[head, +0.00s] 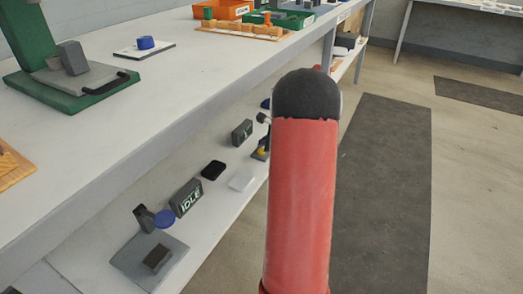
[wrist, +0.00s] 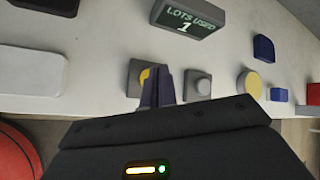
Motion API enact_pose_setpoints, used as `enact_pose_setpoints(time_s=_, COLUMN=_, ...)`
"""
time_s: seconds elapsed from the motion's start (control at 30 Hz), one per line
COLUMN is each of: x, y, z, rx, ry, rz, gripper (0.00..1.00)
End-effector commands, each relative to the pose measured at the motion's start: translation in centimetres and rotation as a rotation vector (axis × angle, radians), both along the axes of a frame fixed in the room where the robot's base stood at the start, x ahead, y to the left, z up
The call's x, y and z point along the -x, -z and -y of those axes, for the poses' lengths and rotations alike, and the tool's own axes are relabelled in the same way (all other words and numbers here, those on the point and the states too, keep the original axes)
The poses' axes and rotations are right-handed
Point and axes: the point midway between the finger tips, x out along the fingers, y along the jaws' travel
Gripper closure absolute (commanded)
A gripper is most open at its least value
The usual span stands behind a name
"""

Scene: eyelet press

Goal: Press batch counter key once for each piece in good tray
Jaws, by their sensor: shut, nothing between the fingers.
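My gripper (wrist: 158,88) is shut and empty in the wrist view. Its fingertips are in front of a grey box with a yellow round key (wrist: 145,76) and partly cover it; I cannot tell whether they touch. Just to the right is a grey box with a grey round key (wrist: 202,83). A display (wrist: 186,18) behind them reads "LOTS USED 1". No label shows which key is the batch counter's. In the head view a green tray (head: 296,20) and an orange tray (head: 222,10) stand far back on the bench; their contents are too small to count.
In the wrist view a yellow disc (wrist: 249,83) and a blue block (wrist: 263,48) stand at right, a pale tray (wrist: 34,72) at left. In the head view the lower shelf holds an "IDLE" display (head: 187,197). A green press (head: 65,88) stands on the bench.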

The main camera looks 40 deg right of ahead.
Motion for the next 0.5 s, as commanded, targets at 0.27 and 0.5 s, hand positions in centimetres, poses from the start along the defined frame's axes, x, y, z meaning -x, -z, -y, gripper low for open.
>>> enact_pose_setpoints(time_s=0.27, x=0.0, y=-2.7, z=0.0, rx=0.002, ry=-0.001, rz=0.001, gripper=1.00)
enact_pose_setpoints(time_s=0.5, x=0.0, y=-4.9, z=0.0, rx=0.000, ry=-0.001, rz=0.001, gripper=1.00)
